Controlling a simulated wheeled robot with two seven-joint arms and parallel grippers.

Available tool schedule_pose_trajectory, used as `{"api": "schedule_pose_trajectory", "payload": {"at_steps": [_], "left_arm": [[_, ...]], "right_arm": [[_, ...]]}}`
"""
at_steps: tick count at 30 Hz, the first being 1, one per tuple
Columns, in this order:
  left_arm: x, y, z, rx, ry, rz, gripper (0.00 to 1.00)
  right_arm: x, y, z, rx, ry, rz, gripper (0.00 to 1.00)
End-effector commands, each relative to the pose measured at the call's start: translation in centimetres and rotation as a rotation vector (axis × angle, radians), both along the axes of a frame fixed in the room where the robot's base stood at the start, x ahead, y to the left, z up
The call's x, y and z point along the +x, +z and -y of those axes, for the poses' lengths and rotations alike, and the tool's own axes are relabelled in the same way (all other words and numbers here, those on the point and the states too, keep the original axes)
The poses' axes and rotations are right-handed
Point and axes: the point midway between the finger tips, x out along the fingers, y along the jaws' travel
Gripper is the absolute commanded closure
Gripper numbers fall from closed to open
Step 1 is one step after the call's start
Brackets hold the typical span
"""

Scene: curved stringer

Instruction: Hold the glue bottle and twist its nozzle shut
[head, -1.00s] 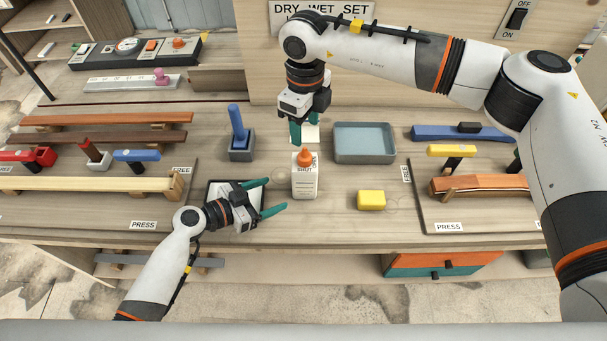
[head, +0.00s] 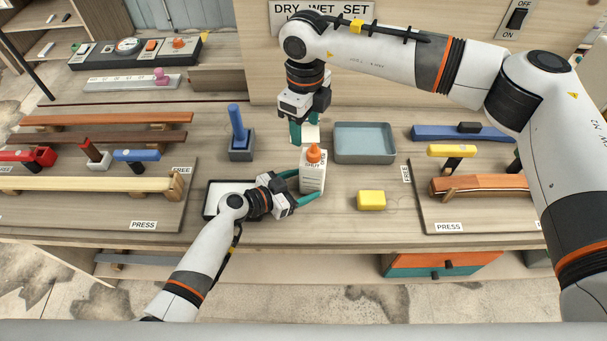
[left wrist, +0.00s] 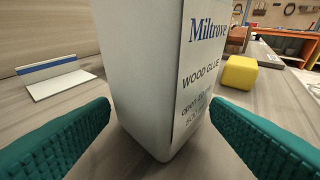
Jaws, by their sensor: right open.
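The white glue bottle (head: 313,178) stands at the middle of the bench with its orange nozzle (head: 314,153) on top. A "SHUT" mark shows below the nozzle. My left gripper (head: 310,184) is at the bottle, one teal finger on each side of it. In the left wrist view the bottle (left wrist: 150,80) fills the gap, a corner facing me, and both fingertips lie close to its edges. I cannot tell whether they press on it. My right gripper (head: 303,133) is open, pointing down just behind the bottle, apart from the nozzle; its fingertips are partly hidden.
A yellow block (head: 371,200) lies right of the bottle, and a grey tray (head: 365,157) stands behind it. A blue-handled tool in a grey holder (head: 240,155) stands to the left. A dark-rimmed white pad (head: 215,200) lies under my left arm.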

Motion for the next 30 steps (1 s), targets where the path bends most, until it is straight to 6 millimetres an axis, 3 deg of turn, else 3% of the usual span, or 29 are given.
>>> {"api": "schedule_pose_trajectory", "payload": {"at_steps": [8,21,28,30], "left_arm": [[0.03,-0.03,0.1,0.0,0.0,0.0,0.29],[0.04,0.0,0.1,-0.001,0.0,0.001,1.0],[0.04,0.0,0.1,-0.001,0.0,0.001,0.99],[0.05,0.0,0.09,-0.001,0.0,0.001,0.87]], "right_arm": [[0.0,0.0,-0.01,0.0,0.0,0.0,0.45],[-0.01,0.0,-0.01,0.0,0.0,0.0,0.45],[0.0,0.0,0.0,0.0,0.0,0.0,0.45],[0.0,0.0,0.0,0.0,0.0,0.0,0.45]]}}
